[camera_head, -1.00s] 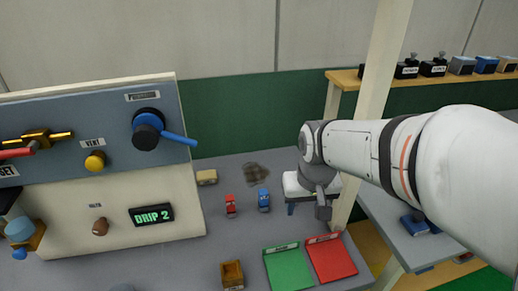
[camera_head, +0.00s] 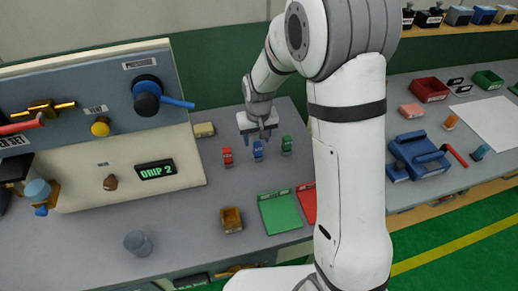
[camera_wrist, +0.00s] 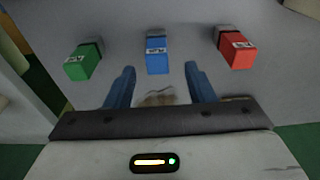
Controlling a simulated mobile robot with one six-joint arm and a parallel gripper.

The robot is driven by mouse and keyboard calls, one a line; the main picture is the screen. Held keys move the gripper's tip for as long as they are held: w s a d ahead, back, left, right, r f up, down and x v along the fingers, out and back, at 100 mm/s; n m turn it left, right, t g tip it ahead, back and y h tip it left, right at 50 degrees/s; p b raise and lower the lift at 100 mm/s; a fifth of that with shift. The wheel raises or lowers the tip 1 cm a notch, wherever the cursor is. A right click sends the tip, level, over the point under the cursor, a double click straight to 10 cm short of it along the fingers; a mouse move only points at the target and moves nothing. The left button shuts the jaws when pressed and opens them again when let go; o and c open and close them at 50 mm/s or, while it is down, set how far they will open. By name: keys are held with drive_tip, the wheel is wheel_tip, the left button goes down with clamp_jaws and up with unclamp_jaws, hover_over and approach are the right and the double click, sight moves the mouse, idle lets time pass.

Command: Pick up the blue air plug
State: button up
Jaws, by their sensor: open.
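The blue air plug (camera_head: 258,151) stands on the grey bench between a red plug (camera_head: 227,156) and a green plug (camera_head: 287,144). In the wrist view the blue plug (camera_wrist: 156,56) is near the top centre, with the green plug (camera_wrist: 83,62) on its left and the red plug (camera_wrist: 237,48) on its right. My gripper (camera_head: 259,138) is above and just behind the blue plug in the head view. In the wrist view its two blue fingers (camera_wrist: 160,72) are apart, with nothing between them, and the blue plug lies just beyond the tips, roughly centred.
A green tray (camera_head: 281,212), a partly hidden red tray (camera_head: 307,203) and a small wooden box (camera_head: 231,219) lie at the bench front. A panel with knobs (camera_head: 100,130) stands at left. A tan block (camera_head: 204,130) lies behind the plugs. A blue device (camera_head: 420,155) sits on the right bench.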

sight(258, 143)
drive_tip(key=shift+w+d+f+p, duration=0.15)
drive_tip(key=shift+f+p, duration=0.25)
drive_tip(key=shift+f, duration=1.45)
drive_tip(key=shift+c, duration=0.3)
drive_tip(key=c, duration=1)
